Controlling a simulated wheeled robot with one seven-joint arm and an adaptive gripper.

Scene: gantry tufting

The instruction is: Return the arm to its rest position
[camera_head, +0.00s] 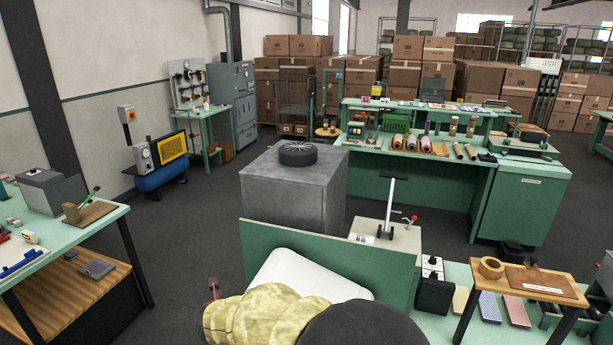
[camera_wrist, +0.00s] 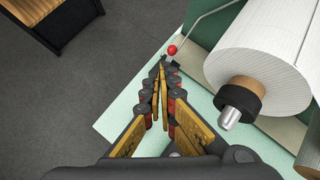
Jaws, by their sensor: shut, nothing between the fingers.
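In the wrist view, my gripper (camera_wrist: 160,78) points away from the camera with its fingers together and nothing between them. The fingertips are close to a small red ball (camera_wrist: 172,49) on a bent thin rod; I cannot tell whether they touch. A large white roll (camera_wrist: 262,62) with a black collar (camera_wrist: 240,97) and a metal shaft end lies to the right of the fingers. A pale green surface (camera_wrist: 115,122) is below. In the head view, a yellowish sleeved form and a dark rounded shape fill the bottom middle, and I cannot make out the gripper there.
A green panel (camera_head: 350,262) stands just ahead, with a grey block (camera_head: 290,190) behind it. A green workbench (camera_head: 65,232) is on the left. A wooden stand (camera_head: 520,280) with a tape roll is at the lower right. Dark floor (camera_head: 190,220) is free between the left bench and the grey block.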

